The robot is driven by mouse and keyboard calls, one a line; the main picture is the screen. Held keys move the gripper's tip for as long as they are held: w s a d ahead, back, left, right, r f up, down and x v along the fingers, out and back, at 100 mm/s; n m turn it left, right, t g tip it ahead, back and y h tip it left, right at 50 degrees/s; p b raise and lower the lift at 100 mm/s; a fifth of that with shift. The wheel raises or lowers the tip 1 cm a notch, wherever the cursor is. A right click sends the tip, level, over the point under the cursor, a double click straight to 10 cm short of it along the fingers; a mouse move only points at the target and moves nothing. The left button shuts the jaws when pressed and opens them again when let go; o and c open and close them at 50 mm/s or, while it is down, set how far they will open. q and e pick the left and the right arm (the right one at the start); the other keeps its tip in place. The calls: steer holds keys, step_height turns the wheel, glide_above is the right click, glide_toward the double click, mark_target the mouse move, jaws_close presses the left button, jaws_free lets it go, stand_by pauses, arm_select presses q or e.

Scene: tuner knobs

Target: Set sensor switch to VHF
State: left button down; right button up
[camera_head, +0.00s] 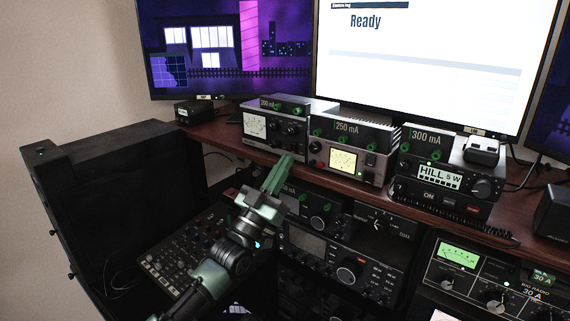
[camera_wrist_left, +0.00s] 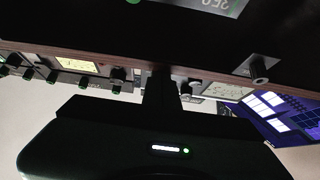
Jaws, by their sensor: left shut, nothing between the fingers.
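A black panel with a rotary switch (camera_head: 378,224) and small white labels sits in the rack below the desk shelf. The labels are too small to read, so I cannot tell which knob is the sensor switch or whether VHF is selected. My left gripper (camera_head: 281,168) is shut and empty, up and left of that panel, in front of the shelf edge. In the left wrist view its dark fingers (camera_wrist_left: 163,88) show together, with the scene upside down. A dark knob (camera_wrist_left: 259,68) shows there to the right of the fingers, apart from them.
Several radio units stand on the wooden shelf (camera_head: 216,134), including the 250 mA unit (camera_head: 342,158) and the 300 mA unit (camera_head: 425,180). Rack radios (camera_head: 345,268) lie below. A dark cabinet side (camera_head: 110,180) bounds the left. Monitors (camera_head: 420,60) stand behind.

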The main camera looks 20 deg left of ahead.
arm_select(q)
steer(key=b+v, duration=0.1)
steer(key=v, duration=0.5)
steer(key=shift+s+f, duration=0.2)
steer(key=shift+f, duration=0.05)
steer(key=shift+a, duration=0.1)
